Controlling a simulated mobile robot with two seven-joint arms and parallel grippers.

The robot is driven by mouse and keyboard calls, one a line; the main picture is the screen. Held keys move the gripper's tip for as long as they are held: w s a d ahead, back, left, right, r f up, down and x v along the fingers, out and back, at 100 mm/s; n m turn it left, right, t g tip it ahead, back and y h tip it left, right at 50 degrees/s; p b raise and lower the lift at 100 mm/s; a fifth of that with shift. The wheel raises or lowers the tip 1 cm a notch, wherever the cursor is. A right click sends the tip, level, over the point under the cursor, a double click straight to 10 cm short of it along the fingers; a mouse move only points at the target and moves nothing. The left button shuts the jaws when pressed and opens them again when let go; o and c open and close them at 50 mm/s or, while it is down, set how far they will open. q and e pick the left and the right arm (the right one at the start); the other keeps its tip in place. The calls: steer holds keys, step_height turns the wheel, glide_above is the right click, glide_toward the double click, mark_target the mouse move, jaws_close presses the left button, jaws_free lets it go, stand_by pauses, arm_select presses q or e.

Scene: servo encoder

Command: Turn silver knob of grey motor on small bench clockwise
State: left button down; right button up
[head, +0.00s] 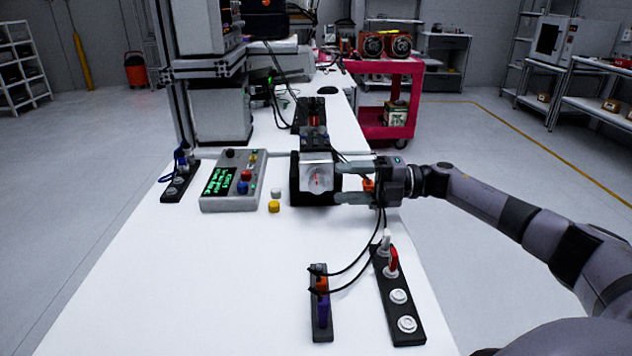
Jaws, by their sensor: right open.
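The motor (314,158) stands on the white bench in the middle of the view, with a grey block on a black body. Its silver round knob (318,181) faces me and carries a red mark. My right gripper (342,181) comes in from the right. Its two fingers are apart, one above the other, with the tips just right of the knob. I cannot tell whether they touch the motor. An orange part (368,185) shows between the fingers, near the palm. My left gripper is out of view.
A grey control box (233,181) with a green-text display stands left of the motor. A yellow cap (274,207) lies between them. Black socket strips (398,297) with cables lie at the front right. The bench's front left is clear. A red cart (389,100) stands behind.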

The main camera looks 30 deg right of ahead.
mark_target(317, 183)
steer(key=p+x, duration=0.1)
steer(key=x, duration=0.4)
steer(key=shift+a+r, duration=0.1)
steer(key=shift+a, duration=0.1)
steer(key=shift+w+a, duration=0.4)
steer(key=shift+a, duration=0.1)
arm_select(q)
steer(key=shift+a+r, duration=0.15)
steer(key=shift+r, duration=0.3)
arm_select(e)
steer(key=c, duration=0.9)
steer(key=shift+f+b, duration=0.35)
steer(key=shift+b, duration=0.15)
steer(key=shift+c, duration=0.2)
steer(key=shift+y+b, duration=0.5)
steer(key=shift+b, duration=0.5)
steer(key=shift+t+b, duration=0.3)
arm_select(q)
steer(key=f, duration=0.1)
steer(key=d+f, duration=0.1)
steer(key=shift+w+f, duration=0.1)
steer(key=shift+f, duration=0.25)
arm_select(e)
steer(key=shift+r+y, duration=0.25)
steer(key=shift+y, duration=0.05)
